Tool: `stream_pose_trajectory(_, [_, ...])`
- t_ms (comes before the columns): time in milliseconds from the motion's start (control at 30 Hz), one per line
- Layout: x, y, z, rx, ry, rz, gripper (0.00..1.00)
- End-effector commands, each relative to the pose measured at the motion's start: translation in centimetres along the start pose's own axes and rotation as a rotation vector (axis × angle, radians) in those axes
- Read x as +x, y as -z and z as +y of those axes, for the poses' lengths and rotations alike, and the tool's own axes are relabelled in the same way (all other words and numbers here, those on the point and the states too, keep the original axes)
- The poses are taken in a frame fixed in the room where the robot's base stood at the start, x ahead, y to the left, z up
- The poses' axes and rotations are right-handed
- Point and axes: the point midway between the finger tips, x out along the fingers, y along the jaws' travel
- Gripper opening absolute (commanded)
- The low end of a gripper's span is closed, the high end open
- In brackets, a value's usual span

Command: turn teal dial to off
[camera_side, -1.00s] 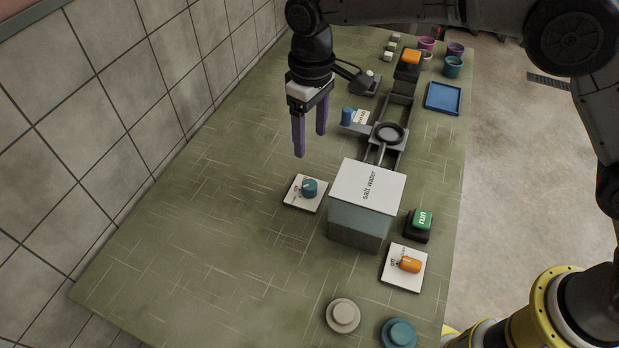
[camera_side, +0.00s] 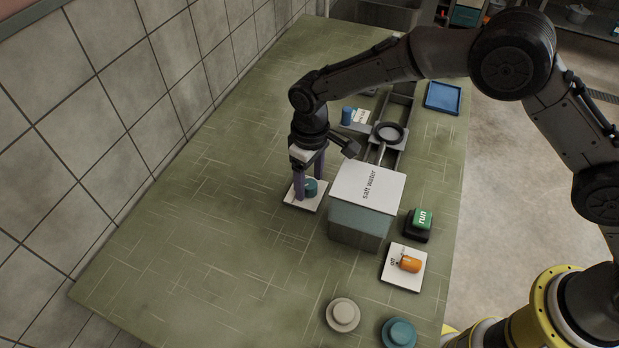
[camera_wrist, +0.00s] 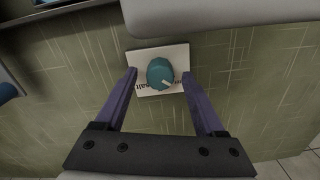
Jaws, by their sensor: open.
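The teal dial (camera_side: 310,187) sits on a white plate (camera_side: 291,196) left of the salt water box. In the wrist view the dial (camera_wrist: 160,73) shows a pale pointer mark at its lower right. Part of the plate's lettering (camera_wrist: 148,86) shows beside the dial, with the rest hidden under it. My gripper (camera_side: 309,189) is low over the plate with its purple fingers apart. In the wrist view the fingers of my gripper (camera_wrist: 159,76) stand on either side of the dial, with a gap on both sides.
The salt water box (camera_side: 366,204) stands close on the right of the dial plate. The green table is clear to the left and front of the dial.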

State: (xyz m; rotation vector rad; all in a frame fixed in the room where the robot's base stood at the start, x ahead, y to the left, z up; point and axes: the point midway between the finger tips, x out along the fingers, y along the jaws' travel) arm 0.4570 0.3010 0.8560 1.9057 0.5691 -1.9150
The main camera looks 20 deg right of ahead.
Motion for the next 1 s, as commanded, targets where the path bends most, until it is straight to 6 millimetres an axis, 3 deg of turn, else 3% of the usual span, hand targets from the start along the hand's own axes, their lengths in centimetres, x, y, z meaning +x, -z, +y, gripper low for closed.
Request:
stream_pose_trajectory(267, [0.11,-0.02,0.0,0.0,0.0,-0.001,0.7])
stream_pose_trajectory(600, [0.09,-0.02,0.01,0.0,0.0,-0.001,0.09])
stream_pose_trajectory(667, [0.08,-0.01,0.01,0.0,0.0,-0.001,0.0])
stream_pose_trajectory(1000, [0.05,-0.01,0.01,0.03,0.0,0.0,0.0])
